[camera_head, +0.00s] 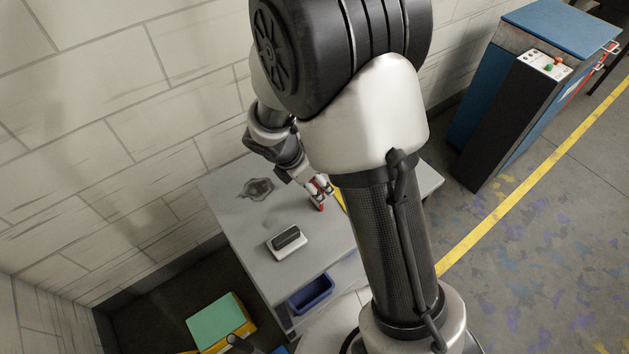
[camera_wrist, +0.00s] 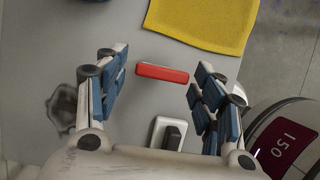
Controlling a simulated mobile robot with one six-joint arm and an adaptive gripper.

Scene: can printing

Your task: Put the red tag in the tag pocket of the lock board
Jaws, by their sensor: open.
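The red tag (camera_wrist: 162,73) is a small red bar with a pale edge, lying on the grey table (camera_wrist: 40,50). In the head view only a bit of red (camera_head: 321,207) shows by my fingers. My gripper (camera_wrist: 158,68) is open, with one finger on each side of the tag and a gap at both ends. It also shows in the head view (camera_head: 318,190), low over the table. I cannot make out the lock board or its tag pocket in either view; my arm hides part of the table.
A white block with a dark top (camera_head: 287,240) sits on the table; it also shows in the wrist view (camera_wrist: 171,133). A yellow cloth (camera_wrist: 203,22) lies beyond the tag. A blue bin (camera_head: 311,293) is below the tabletop. A wall stands behind the table.

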